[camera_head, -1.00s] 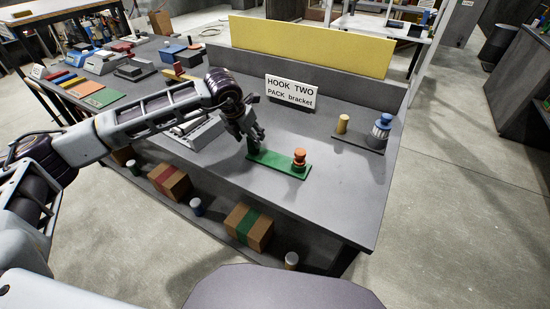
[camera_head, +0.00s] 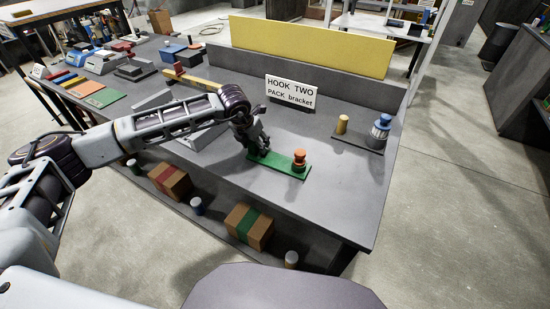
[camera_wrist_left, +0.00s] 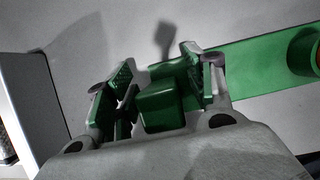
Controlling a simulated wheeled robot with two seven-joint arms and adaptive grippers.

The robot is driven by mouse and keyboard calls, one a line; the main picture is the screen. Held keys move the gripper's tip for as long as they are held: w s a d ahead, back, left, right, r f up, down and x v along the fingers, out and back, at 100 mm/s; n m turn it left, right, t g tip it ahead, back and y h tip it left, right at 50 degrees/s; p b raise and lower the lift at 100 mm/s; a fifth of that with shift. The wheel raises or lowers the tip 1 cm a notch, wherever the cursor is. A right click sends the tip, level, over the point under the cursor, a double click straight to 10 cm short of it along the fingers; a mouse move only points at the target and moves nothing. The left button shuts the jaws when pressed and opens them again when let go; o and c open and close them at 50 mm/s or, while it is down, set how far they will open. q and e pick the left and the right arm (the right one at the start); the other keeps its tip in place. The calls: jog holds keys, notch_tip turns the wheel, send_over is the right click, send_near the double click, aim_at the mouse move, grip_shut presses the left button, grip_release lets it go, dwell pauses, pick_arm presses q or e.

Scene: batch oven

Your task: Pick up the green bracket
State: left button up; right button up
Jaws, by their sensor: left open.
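The green bracket (camera_head: 282,166) lies on the grey bench top. My left gripper (camera_head: 260,149) is low over the bracket's left end and hides the block in the head view. Its fingers (camera_wrist_left: 152,88) are open, one on each side of the block. I cannot tell whether they touch it.
A sign (camera_head: 291,92) reading "HOOK TWO PACK bracket" stands behind the bracket. A dark tray (camera_head: 352,143) with a yellow cylinder and a blue lantern-like part (camera_head: 380,132) lies to the right. A grey tray (camera_head: 200,138) is left, beneath my arm. The bench front right is clear.

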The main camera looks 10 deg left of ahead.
dwell(0.3)
pick_arm(q)
grip_shut()
jog(key=shift+r, duration=0.1)
dwell(0.4)
jog(key=shift+r, duration=0.5)
notch_tip(320, 180, up, 8)
jog(key=shift+f+b, duration=0.15)
jog(key=shift+b, duration=0.3)
jog(key=shift+r, duration=0.6)
pick_arm(e)
jog(key=shift+w+d+f, duration=0.15)
jog(key=shift+d+f, duration=0.05)
jog(key=shift+d, duration=0.2)
jog(key=shift+w+d+f, duration=0.1)
jog(key=shift+d+f, duration=0.05)
jog(key=shift+d, duration=0.25)
